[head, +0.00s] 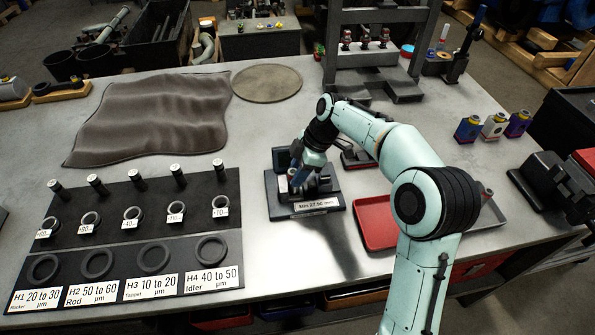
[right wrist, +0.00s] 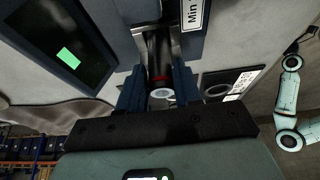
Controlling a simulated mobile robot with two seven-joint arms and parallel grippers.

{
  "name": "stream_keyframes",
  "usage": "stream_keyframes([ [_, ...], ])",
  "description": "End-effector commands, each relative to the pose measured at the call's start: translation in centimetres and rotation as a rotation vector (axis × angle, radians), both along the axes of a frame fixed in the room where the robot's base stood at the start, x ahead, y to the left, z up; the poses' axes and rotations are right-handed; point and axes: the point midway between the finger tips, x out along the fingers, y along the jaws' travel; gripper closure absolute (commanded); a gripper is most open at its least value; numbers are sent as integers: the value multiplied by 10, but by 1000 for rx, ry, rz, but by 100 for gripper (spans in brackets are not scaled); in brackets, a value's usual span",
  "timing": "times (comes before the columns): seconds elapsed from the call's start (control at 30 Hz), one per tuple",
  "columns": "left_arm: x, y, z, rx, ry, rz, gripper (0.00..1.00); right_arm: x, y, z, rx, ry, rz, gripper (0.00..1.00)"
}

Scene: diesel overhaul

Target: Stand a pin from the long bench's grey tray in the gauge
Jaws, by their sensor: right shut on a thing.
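The gauge (head: 318,204) is a dark block on the bench with a white label that reads about "Min 27.90 mm". In the right wrist view its label (right wrist: 193,12) shows at the top. My right gripper (head: 308,180) is down at the gauge, shut on a pin. In the right wrist view the pin (right wrist: 160,60) is a dark cylinder with a red ring and a pale round end between the fingers. Its far end is at the gauge; I cannot tell whether it is seated. The grey tray (head: 497,213) is at the right, partly behind my right arm. My left gripper is not in view.
A red tray (head: 373,222) lies right of the gauge. A dark board (head: 130,205) with rings, pins and labels fills the left front. A dark mat (head: 150,115) lies behind it. A dark press frame (head: 375,50) stands at the back. Small bottles (head: 494,126) stand at the right.

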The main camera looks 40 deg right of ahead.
Motion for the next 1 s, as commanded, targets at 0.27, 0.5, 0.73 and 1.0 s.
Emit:
stream_keyframes([
  [0.27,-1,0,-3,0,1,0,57,0,0,-4,0,-1,0,97],
  [0.5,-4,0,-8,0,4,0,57,0,0,-10,1,0,0,97],
  [0.73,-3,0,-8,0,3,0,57,0,0,-10,0,-1,0,97],
  [1.0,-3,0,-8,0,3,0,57,0,0,-10,0,-1,0,37],
])
